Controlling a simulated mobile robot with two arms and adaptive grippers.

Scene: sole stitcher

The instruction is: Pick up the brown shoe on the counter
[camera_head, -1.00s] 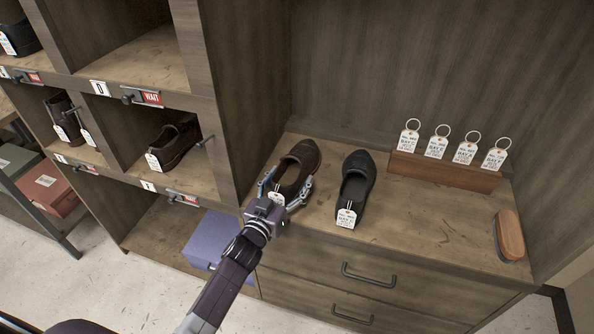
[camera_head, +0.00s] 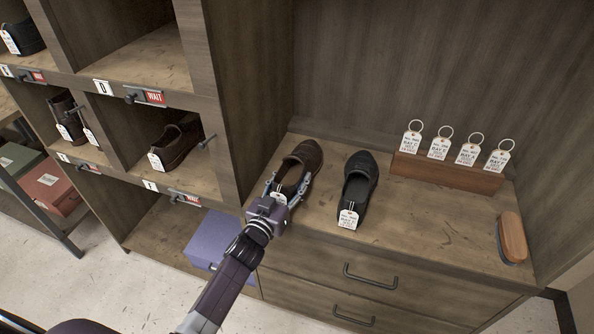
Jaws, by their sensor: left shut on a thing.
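The brown shoe (camera_head: 305,158) is on the counter (camera_head: 425,225) at its left end, toe pointing away, with a white tag (camera_head: 279,197) at its heel. My left gripper (camera_head: 289,187) is shut on the brown shoe, with one finger along each side of its heel end. I cannot tell whether the shoe is clear of the counter. A black shoe (camera_head: 361,178) with a white tag stands just to the right, apart from my gripper. My right gripper is not in view.
A wooden rack (camera_head: 445,174) with several tags stands at the back. A brush (camera_head: 512,238) lies at the right end. Cubbies with shoes (camera_head: 178,143) rise at the left, their divider close to my gripper.

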